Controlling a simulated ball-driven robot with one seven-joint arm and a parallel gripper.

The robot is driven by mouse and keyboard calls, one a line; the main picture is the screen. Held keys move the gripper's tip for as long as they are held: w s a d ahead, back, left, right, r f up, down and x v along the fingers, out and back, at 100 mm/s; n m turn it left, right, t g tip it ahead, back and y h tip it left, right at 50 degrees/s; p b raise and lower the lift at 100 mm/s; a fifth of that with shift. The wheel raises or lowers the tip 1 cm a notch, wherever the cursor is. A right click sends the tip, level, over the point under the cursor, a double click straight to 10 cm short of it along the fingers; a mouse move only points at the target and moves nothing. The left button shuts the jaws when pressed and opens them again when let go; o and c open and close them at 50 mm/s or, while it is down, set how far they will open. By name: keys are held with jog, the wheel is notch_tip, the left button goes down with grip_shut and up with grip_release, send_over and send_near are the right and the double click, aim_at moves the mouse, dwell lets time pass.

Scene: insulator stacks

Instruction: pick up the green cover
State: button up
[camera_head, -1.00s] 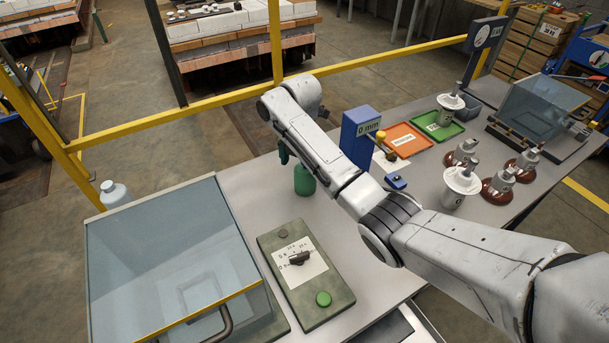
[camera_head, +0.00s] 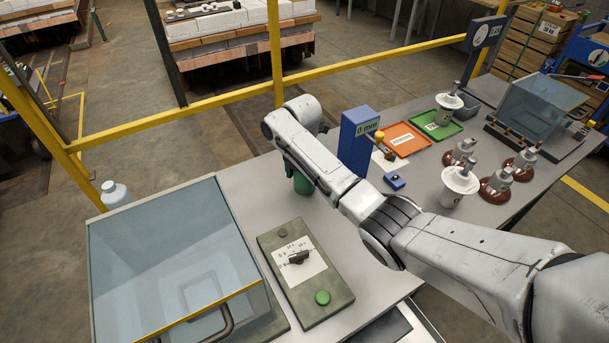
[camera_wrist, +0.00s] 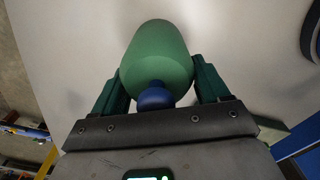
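The green cover (camera_wrist: 157,55) is a rounded green cylinder with a blue knob (camera_wrist: 155,97) on its near end. In the wrist view it lies between the two dark green fingers of my gripper (camera_wrist: 158,78), one on each side. The fingers are spread about as wide as the cover, and I cannot see clear contact. In the head view the cover (camera_head: 303,183) stands on the table behind the grey-green control box, and my arm partly hides it. My gripper is mostly hidden there by my own arm.
A clear-lidded case (camera_head: 150,250) stands at the left, beside the control box (camera_head: 307,272) with its green button. A blue gauge block (camera_head: 356,142) stands right of the cover. Orange (camera_head: 403,139) and green (camera_head: 438,125) trays and several insulators are farther right.

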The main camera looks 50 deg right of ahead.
jog(key=c, duration=0.4)
jog(key=shift+c, duration=0.2)
jog(key=shift+r, duration=0.1)
